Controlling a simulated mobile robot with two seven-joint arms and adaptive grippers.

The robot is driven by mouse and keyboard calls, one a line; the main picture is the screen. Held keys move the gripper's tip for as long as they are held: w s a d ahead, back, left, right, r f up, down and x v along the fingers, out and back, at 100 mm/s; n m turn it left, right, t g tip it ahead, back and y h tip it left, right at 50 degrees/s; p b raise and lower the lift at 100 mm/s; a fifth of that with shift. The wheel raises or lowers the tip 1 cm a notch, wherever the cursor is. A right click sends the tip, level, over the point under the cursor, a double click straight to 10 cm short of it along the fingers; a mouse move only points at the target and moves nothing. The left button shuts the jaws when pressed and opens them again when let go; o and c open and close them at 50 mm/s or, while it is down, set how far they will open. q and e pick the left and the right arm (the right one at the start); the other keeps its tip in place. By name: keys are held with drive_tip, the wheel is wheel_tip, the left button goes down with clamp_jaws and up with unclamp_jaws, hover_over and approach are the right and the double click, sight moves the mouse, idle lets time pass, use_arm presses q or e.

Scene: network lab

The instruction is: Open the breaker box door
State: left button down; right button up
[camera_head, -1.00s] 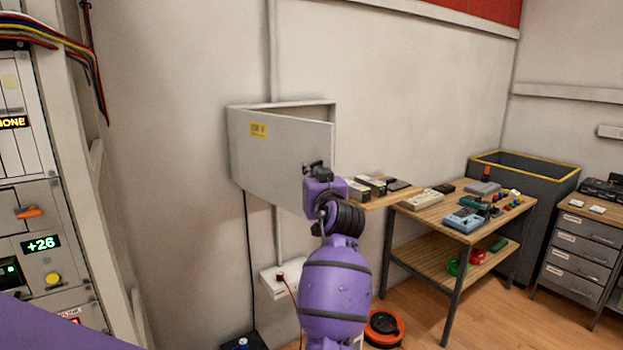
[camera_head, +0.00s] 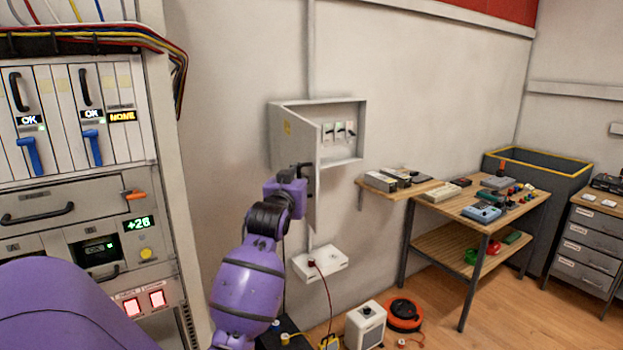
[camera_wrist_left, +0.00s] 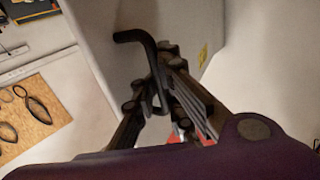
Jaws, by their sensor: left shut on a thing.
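The grey breaker box (camera_head: 357,128) is on the wall, in the middle of the head view. Its door (camera_head: 296,142) is hinged at the left and stands swung well out from the wall, with a yellow label on its outer face. Several switches (camera_head: 338,132) show inside the box. My left gripper (camera_head: 306,172) is at the door's free edge, shut on the black door handle. In the left wrist view the bent black handle (camera_wrist_left: 138,37) passes between the fingers of the left gripper (camera_wrist_left: 158,88). My right gripper is not in view.
A wall shelf (camera_head: 425,190) with small devices is right of the box, beside a wooden workbench (camera_head: 425,236). A white socket box (camera_head: 320,263) is below. A rack (camera_head: 165,200) stands at the left. A white unit (camera_head: 366,325) and orange cable reel (camera_head: 404,313) are on the floor.

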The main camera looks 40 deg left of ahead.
use_arm(q)
drive_tip(key=shift+s+a+f+m+t+h, duration=0.15)
drive_tip(key=shift+s+a+f+m+h, duration=0.15)
drive_tip(key=shift+s+a, duration=0.25)
drive_tip(key=shift+s+a+f+m+t+h, duration=0.15)
drive_tip(key=shift+s+a+h, duration=0.25)
drive_tip(key=shift+s, duration=0.3)
drive_tip(key=shift+s+a+f+m+t+h, duration=0.15)
drive_tip(key=shift+s+a+m+h, duration=0.15)
drive_tip(key=shift+s+a, duration=0.25)
drive_tip(key=c, duration=2.2)
unclamp_jaws()
drive_tip(key=shift+s, duration=0.1)
drive_tip(key=shift+o, duration=0.2)
drive_tip(key=v, duration=1.2)
drive_tip(key=shift+s+d+r, duration=0.15)
drive_tip(key=shift+s+r, duration=0.05)
drive_tip(key=shift+r, duration=0.2)
